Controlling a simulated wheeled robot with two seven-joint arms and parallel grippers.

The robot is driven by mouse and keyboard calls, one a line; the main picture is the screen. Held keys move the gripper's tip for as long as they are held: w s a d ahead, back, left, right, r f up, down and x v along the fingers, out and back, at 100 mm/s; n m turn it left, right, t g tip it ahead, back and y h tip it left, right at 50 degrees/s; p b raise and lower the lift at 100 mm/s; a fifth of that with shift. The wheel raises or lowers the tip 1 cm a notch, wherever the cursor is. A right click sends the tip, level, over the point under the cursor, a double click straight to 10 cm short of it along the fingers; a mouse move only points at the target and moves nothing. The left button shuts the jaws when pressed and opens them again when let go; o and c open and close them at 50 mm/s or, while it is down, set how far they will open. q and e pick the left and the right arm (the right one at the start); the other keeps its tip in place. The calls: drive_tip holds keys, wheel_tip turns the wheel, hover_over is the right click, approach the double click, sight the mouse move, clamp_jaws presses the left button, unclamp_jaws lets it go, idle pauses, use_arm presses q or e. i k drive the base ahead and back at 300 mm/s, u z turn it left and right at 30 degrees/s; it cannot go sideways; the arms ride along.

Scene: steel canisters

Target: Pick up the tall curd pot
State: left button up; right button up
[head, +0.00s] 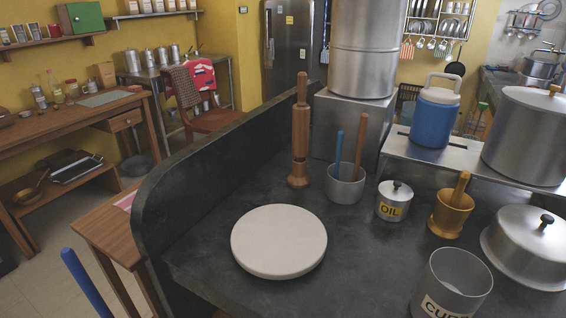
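The curd pot (456,281) stands on the dark stone counter at the bottom right of the head view. It is a tall, open-topped grey steel pot, upright, with a pale label whose visible letters start "CU". Its base and part of the label are cut off by the bottom edge of the picture. I see nothing inside it. Neither of my grippers is in view.
Around the pot on the counter (358,285) are a domed lidded pot (518,250), a brass mortar with pestle (448,220) and an oil canister (392,207). A round white board (278,242) lies to the left. Counter between board and pot is clear.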

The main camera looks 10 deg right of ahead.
sight(458, 268)
drive_tip(key=z, duration=1)
drive_tip(key=k, duration=1)
drive_tip(key=z, duration=0.25)
drive_tip(key=i, duration=1.05)
